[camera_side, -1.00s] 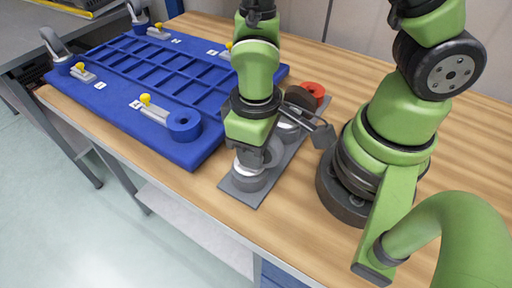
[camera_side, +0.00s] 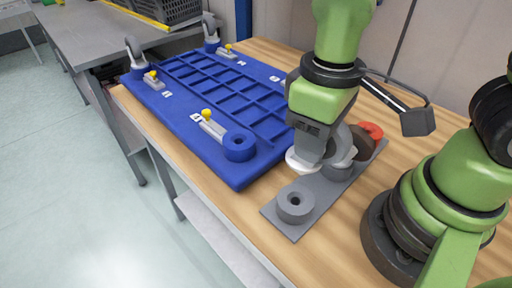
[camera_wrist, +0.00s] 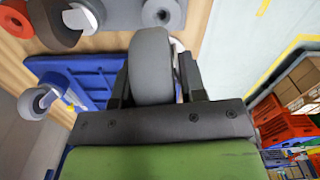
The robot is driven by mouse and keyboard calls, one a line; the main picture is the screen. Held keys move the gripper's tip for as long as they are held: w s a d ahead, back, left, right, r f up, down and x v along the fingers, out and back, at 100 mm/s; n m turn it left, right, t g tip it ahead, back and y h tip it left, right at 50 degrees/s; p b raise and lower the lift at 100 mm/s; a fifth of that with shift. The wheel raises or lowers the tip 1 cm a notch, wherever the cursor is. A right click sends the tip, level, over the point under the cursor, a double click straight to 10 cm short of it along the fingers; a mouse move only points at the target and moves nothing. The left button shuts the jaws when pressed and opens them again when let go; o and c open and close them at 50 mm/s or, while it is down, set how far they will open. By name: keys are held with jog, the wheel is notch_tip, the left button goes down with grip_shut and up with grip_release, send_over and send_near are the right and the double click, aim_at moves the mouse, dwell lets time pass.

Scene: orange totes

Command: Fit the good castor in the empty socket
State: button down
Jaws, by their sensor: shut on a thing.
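My gripper (camera_side: 314,140) is shut on a castor with a grey wheel and a white fork (camera_side: 301,161). It holds the castor above the grey holder strip (camera_side: 290,229), clear of that strip's front round socket (camera_side: 295,203), which is empty. In the wrist view the castor's wheel (camera_wrist: 152,65) stands between the fingers. The blue deck (camera_side: 195,130) has an empty blue socket (camera_side: 238,145) at its near corner, to the left of my gripper. A lever with a yellow knob (camera_side: 208,116) sits beside that socket. The deck's right far corner is hidden behind my arm.
Castors stand at the deck's left corner (camera_side: 135,57) and far corner (camera_side: 210,32). A dark brown wheel (camera_side: 364,145) and a red wheel (camera_side: 372,130) stand at the holder's far end, close to my gripper. A dark crate (camera_side: 170,8) sits on the metal bench.

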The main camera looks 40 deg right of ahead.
dwell(0.5)
jog(key=w+r, duration=0.3)
jog(key=w, duration=1.3)
jog(key=shift+d+f, duration=0.15)
jog(key=shift+f, duration=1.2)
jog(key=shift+d+f, duration=0.1)
jog(key=shift+f, duration=1.2)
jog(key=shift+f, duration=0.15)
jog(key=shift+f, duration=1.55)
jog(key=shift+f, duration=0.25)
jog(key=c, duration=0.6)
grip_release()
